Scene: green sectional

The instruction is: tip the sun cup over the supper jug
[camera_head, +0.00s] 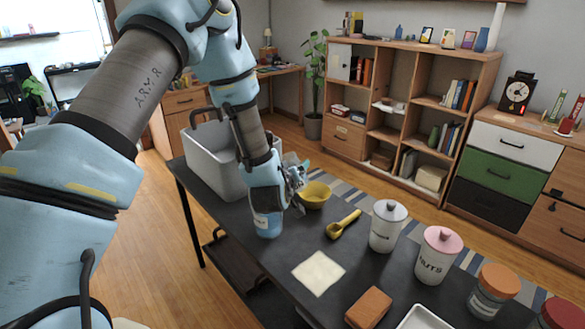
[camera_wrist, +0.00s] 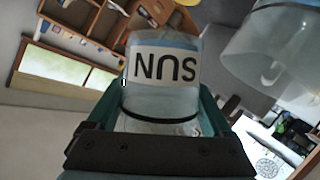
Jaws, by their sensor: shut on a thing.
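The sun cup (camera_wrist: 162,72) is a clear cup with a pale blue end band and a white label; its SUN lettering looks upside down in the wrist view. My gripper (camera_wrist: 160,98) is shut on it, one green finger on each side. In the head view my gripper (camera_head: 297,178) is above the dark table, and the cup is mostly hidden there. A clear vessel (camera_wrist: 272,52), perhaps the supper jug, is at the upper right of the wrist view, apart from the cup. No name shows on it. The cup's true tilt and contents are unclear.
Close to my gripper are a grey bin (camera_head: 214,158), a yellow bowl (camera_head: 314,196) and a yellow scoop (camera_head: 342,225). Lidded canisters (camera_head: 386,228), a brown block (camera_head: 369,308) and a cream cloth (camera_head: 318,272) are on the dark table (camera_head: 262,262) toward the right and front.

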